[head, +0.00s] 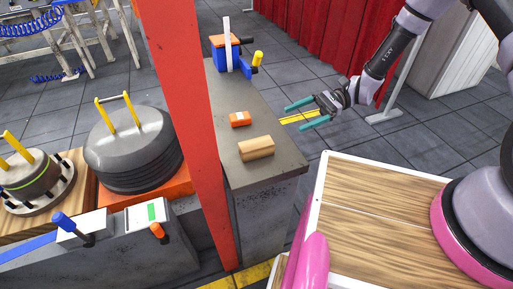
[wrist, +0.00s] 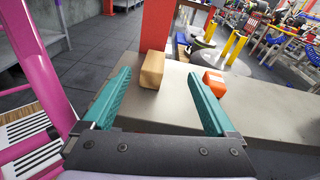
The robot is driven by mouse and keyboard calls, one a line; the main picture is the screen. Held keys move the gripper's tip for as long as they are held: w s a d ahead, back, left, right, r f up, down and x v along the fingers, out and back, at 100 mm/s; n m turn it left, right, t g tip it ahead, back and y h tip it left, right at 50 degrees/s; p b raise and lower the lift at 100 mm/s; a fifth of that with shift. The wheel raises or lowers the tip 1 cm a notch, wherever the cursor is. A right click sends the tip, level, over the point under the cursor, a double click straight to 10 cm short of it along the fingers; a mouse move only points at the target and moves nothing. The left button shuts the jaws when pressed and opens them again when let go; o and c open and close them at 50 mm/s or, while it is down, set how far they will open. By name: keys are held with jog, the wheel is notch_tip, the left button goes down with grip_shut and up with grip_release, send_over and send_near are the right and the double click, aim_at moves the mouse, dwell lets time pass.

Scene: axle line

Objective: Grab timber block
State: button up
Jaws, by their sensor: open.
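The timber block (head: 256,148) is a light brown wooden piece lying on the grey bench top near its front end. It also shows in the wrist view (wrist: 152,70), ahead of my gripper and between the lines of its fingers. My gripper (head: 303,114) has two teal fingers spread apart with nothing between them. It is to the right of the bench in the head view, apart from the block. In the wrist view my gripper (wrist: 160,98) points toward the bench top. The fingers do not touch the block.
A small orange box (head: 240,119) lies on the grey bench (head: 228,96) behind the block; in the wrist view it is right of the block. A red post (head: 185,120) stands along the bench's left side. A blue and orange box (head: 226,52) stands at the far end.

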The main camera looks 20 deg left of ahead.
aim_at(240, 148)
jog(key=shift+m+y, duration=0.8)
jog(key=shift+m, duration=0.1)
jog(key=s+f, duration=0.1)
jog(key=a+f, duration=0.1)
jog(key=f, duration=0.1)
jog(key=s+a+f, duration=0.1)
jog(key=shift+s+a+f, duration=0.1)
jog(key=shift+s+f, duration=0.15)
jog(key=shift+s, duration=0.1)
jog(key=shift+s+a+f, duration=0.15)
jog(key=shift+s+a, duration=0.1)
jog(key=x, duration=0.4)
jog(key=shift+s+a, duration=0.25)
jog(key=x, duration=0.5)
jog(key=shift+s+a, duration=0.1)
jog(key=shift+s, duration=0.35)
grip_shut()
